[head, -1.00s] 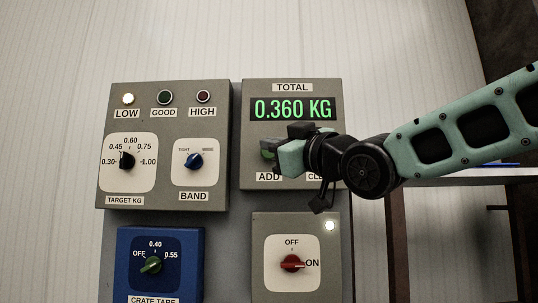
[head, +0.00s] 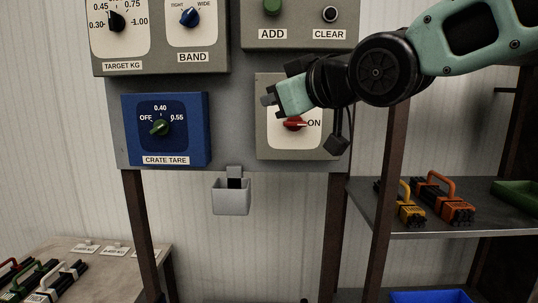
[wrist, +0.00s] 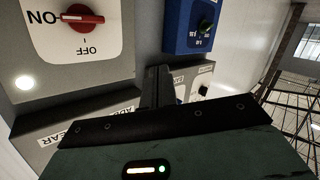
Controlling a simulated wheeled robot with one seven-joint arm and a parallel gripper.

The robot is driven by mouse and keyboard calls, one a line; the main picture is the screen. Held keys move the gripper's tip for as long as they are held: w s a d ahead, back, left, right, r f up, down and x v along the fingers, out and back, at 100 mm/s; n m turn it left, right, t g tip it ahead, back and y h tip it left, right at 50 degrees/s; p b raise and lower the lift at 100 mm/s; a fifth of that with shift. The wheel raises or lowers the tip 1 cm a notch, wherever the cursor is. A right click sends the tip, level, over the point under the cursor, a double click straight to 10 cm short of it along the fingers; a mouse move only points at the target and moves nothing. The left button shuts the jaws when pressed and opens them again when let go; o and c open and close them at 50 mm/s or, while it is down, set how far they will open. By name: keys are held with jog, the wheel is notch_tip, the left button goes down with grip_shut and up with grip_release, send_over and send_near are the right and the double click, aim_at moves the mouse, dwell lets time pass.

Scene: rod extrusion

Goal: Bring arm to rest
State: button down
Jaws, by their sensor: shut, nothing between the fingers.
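My gripper (head: 268,100) is in front of the upper left of the grey switch box, its fingers pointing left. Its dark fingers (wrist: 157,88) are together and empty in the wrist view. The red knob (head: 294,124) on that box points to ON, and it also shows upside down in the wrist view (wrist: 85,18). The OFF label is hidden behind my gripper in the head view. My arm comes in from the upper right.
Above are the ADD button (head: 272,6) and CLEAR button (head: 330,14). A shelf (head: 400,232) with orange and yellow-handled bundles stands right. A small grey holder (head: 231,200) hangs below.

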jog(key=s+d+f+m+g+h+b, duration=0.15)
jog(key=s+f, duration=0.25)
jog(key=f, duration=0.4)
jog(key=s+d+f+g+h+p, duration=0.1)
jog(key=s+d+f+g+h, duration=0.2)
jog(key=f, duration=0.4)
jog(key=s+f+m+g+h+b, duration=0.1)
jog(key=s+f+g, duration=0.1)
jog(key=s+f, duration=0.45)
jog(key=s+d+f+g+h, duration=0.1)
jog(key=s+d+f+g, duration=0.2)
jog(key=s+f, duration=0.3)
jog(key=s+d+f+g+h+b, duration=0.1)
jog(key=s+d+f+g+h, duration=0.1)
jog(key=s+d+f, duration=0.3)
jog(key=s+f+g, duration=0.1)
jog(key=s, duration=0.1)
jog(key=shift+s+d+f, duration=0.3)
jog(key=shift+d+f, duration=0.05)
jog(key=shift+m+h, duration=0.25)
